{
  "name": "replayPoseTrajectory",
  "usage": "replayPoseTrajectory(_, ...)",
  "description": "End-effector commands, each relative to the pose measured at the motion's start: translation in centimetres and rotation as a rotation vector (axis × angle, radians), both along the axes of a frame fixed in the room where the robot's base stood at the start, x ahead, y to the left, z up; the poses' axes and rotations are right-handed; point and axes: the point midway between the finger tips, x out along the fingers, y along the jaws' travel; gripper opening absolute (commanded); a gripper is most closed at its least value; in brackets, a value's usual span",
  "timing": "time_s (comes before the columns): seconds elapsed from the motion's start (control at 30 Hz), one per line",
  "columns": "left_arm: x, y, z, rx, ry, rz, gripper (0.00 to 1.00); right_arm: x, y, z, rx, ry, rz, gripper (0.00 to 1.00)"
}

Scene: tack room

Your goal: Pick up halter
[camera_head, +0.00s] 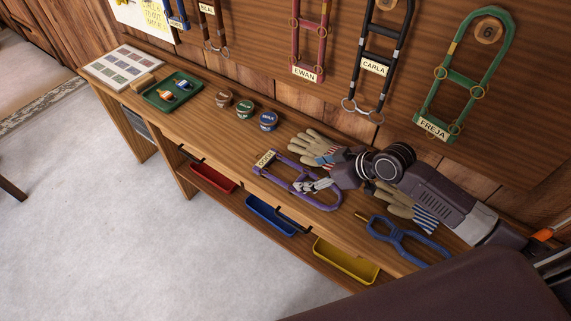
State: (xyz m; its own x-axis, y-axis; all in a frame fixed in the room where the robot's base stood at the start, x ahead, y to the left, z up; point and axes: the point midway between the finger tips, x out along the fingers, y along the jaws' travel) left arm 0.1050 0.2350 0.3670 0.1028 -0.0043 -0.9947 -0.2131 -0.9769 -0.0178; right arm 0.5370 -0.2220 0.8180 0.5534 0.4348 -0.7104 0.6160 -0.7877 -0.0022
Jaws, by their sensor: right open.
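A purple halter (293,169) with a pale name tag (264,160) lies on the wooden bench; the tag's lettering is too small to read surely. My right gripper (308,186) is open, over the lower part of this halter, and hides some of it. I cannot tell whether its fingers touch the halter. More halters hang on the wall: a red one (295,48) tagged EWAN, a black one (359,83) tagged CARLA and a green one (419,115) tagged FREJA. Others hang at the top left, partly cut off. My left gripper is not in view.
Beige gloves with striped cuffs (311,143) lie beside my right arm. A blue looped item (408,240) lies near the bench's right end. Three round tins (244,109) and a green tray (158,97) stand leftward. Red, blue and yellow bins (346,260) sit below. Carpet is clear.

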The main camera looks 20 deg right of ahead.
Motion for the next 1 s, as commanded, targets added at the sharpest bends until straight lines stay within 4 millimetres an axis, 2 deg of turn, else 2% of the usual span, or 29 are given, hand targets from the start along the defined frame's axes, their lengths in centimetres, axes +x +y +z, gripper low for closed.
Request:
replayPoseTrajectory(0.1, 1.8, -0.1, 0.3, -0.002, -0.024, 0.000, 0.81, 0.6, 0.5, -0.7, 0.006, 0.002, -0.002, 0.70)
replayPoseTrajectory(0.17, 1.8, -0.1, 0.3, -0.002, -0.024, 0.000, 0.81, 1.0, 0.8, -1.1, 0.005, 0.001, -0.001, 0.70)
replayPoseTrajectory(0.27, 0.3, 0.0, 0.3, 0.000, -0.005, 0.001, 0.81, 1.5, 1.2, -1.7, 0.003, 0.000, -0.001, 0.70)
replayPoseTrajectory(0.4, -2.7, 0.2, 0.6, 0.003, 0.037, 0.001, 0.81, 2.4, 2.0, -2.5, 0.005, 0.001, -0.001, 0.70)
replayPoseTrajectory(0.53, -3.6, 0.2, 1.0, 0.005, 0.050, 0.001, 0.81, 3.5, 2.9, -3.5, 0.004, 0.001, -0.001, 0.70)
replayPoseTrajectory(0.7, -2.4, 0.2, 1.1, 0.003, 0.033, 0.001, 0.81, 4.3, 3.6, -4.8, 0.003, 0.001, 0.000, 0.70)
replayPoseTrajectory(0.9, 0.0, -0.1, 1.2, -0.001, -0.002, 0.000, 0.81, 4.5, 3.6, -5.1, 0.001, 0.001, 0.000, 0.70)
replayPoseTrajectory(1.0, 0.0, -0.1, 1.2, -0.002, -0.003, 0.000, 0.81, 4.5, 3.6, -5.1, 0.001, 0.001, 0.000, 0.69)
